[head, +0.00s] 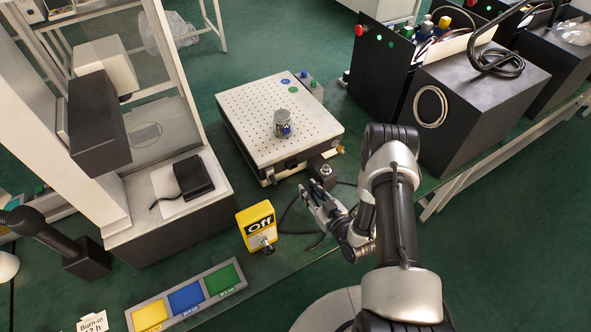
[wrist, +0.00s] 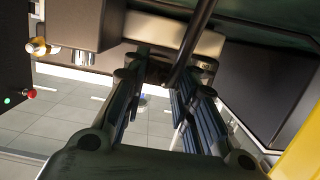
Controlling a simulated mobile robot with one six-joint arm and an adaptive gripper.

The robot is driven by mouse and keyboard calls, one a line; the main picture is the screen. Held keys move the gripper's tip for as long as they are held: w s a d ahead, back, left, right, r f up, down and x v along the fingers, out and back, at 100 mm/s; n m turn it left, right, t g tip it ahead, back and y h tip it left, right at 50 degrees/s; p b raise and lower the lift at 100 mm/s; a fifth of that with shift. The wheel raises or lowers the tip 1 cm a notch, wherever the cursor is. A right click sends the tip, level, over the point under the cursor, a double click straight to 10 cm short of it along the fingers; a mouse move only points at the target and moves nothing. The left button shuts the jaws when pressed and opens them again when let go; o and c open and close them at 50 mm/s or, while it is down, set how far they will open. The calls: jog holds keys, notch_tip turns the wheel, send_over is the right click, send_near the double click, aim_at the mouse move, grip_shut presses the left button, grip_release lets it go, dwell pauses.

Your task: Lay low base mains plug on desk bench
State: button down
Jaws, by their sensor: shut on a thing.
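My gripper (head: 314,194) is low beside the front right corner of the perforated platform, above the green desk bench (head: 285,268). In the wrist view its two ridged fingers (wrist: 160,80) stand on either side of a dark thing with a black cable (wrist: 190,45) running up from it. I take this to be the mains plug, but its body is mostly hidden and its outline is not clear. In the head view a black cable (head: 284,220) curves on the bench beside the gripper. I cannot tell whether the plug touches the bench.
The perforated platform (head: 250,112) carries a small metal jar (head: 282,122). A black block with a silver knob (head: 322,172) is close behind the gripper. A tray of coloured pads (head: 187,298) lies at the front.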

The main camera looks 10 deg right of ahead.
jog(key=shift+f+b, duration=0.4)
jog(key=shift+f, duration=0.15)
jog(key=c, duration=1.2)
grip_release()
jog(key=v, duration=1)
jog(key=shift+s+d, duration=0.2)
jog(key=shift+s, duration=0.1)
jog(key=shift+s+d+r, duration=0.1)
jog(key=shift+s+r, duration=0.05)
jog(key=shift+s, duration=0.5)
